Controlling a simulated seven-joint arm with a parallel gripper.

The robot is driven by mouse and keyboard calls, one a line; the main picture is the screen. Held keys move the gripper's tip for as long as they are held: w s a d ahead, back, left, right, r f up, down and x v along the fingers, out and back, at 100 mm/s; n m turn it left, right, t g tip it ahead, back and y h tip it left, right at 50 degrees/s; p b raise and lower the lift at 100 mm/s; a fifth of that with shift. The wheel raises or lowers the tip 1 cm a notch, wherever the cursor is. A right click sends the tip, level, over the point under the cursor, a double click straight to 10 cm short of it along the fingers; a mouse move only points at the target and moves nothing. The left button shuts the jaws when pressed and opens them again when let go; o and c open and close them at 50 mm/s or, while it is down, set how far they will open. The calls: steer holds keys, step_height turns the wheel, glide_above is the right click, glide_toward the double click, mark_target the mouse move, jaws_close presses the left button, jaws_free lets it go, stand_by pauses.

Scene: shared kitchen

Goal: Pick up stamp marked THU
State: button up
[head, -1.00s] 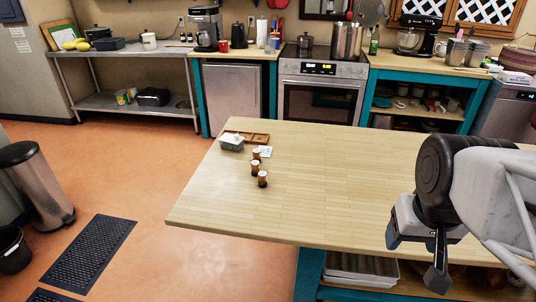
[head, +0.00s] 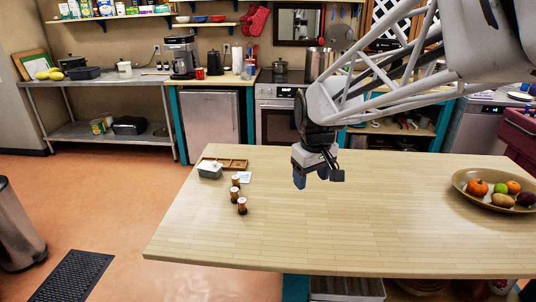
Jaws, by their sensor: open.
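Several small brown stamps with pale tops stand upright in a row at the left of the wooden table: a back stamp (head: 236,181), a middle stamp (head: 234,194) and a front stamp (head: 242,207). Their markings are too small to read, so I cannot tell which one says THU. My gripper (head: 317,178) hangs above the table, to the right of the stamps and apart from them. It points down, with its fingers apart and nothing between them.
A grey-green box (head: 210,171), a brown divided tray (head: 232,163) and a white card (head: 245,177) lie behind the stamps. A fruit bowl (head: 467,191) sits at the right. The table (head: 340,235) is clear between.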

steer(key=w+a+f+n, duration=0.3)
steer(key=w+a+f, duration=0.3)
steer(key=w+a, duration=0.55)
steer(key=n+g, duration=0.1)
steer(key=n, duration=0.3)
glide_above(235, 189)
steer(key=f, duration=0.8)
steer(key=shift+s+a+f, duration=0.15)
steer(key=shift+a+f, duration=0.05)
steer(key=shift+a, duration=0.05)
steer(key=shift+d+f, duration=0.1)
steer(key=shift+f, duration=1.25)
steer(key=shift+d+f, duration=0.15)
steer(key=shift+f, duration=2.4)
steer(key=shift+c, duration=0.2)
